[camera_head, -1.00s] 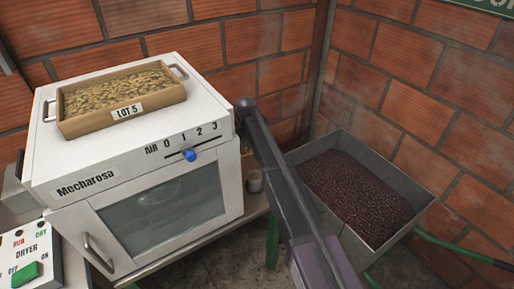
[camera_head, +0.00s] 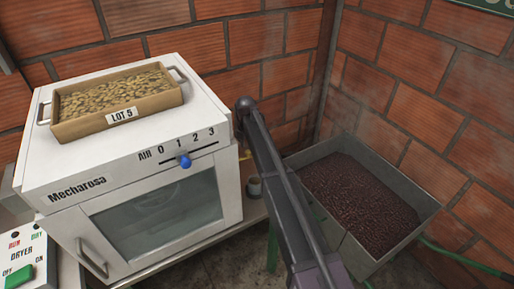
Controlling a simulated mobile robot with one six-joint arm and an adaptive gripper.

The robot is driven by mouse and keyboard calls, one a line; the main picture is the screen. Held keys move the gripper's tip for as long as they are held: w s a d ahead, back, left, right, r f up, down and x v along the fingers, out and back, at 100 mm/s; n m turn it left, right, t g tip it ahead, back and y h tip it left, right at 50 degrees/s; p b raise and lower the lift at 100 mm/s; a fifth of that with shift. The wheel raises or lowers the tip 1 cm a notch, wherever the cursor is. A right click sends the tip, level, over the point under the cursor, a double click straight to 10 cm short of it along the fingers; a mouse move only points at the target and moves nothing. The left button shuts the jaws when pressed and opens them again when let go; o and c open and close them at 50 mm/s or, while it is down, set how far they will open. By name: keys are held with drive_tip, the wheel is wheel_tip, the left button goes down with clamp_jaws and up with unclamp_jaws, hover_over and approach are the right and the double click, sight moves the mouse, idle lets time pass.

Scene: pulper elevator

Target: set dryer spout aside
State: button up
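The white dryer (camera_head: 100,165) marked "Mecharosa" stands at left, with a glass door, a side handle and a blue knob (camera_head: 184,160) on its AIR 0-3 scale. I cannot make out a spout for certain. A small yellowish bit (camera_head: 244,153) shows at the dryer's right side, beside my arm; I cannot tell what it is. My dark arm (camera_head: 275,180) runs from the bottom edge up to the dryer's right side. My gripper does not show, so its state and contact are hidden.
A wooden tray (camera_head: 64,130) labelled "LOT 5", full of pale beans, sits on the dryer. A metal bin (camera_head: 424,212) of dark beans is at right, near brick walls. A control box (camera_head: 22,252) is at lower left.

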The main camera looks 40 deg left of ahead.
drive_tip(key=shift+o, duration=0.2)
drive_tip(key=shift+s+a, duration=0.3)
drive_tip(key=shift+s, duration=0.45)
drive_tip(key=shift+w, duration=0.1)
drive_tip(key=c, duration=0.3)
drive_tip(key=shift+w+d, duration=0.1)
drive_tip(key=shift+d, duration=0.2)
clamp_jaws()
drive_tip(key=s+d+r+n+y+b, duration=0.2)
drive_tip(key=d+n+y+b, duration=1.1)
drive_tip(key=n, duration=2)
drive_tip(key=shift+d+t+y, duration=0.3)
drive_tip(key=shift+d+y, duration=1.1)
drive_tip(key=shift+d, duration=2.45)
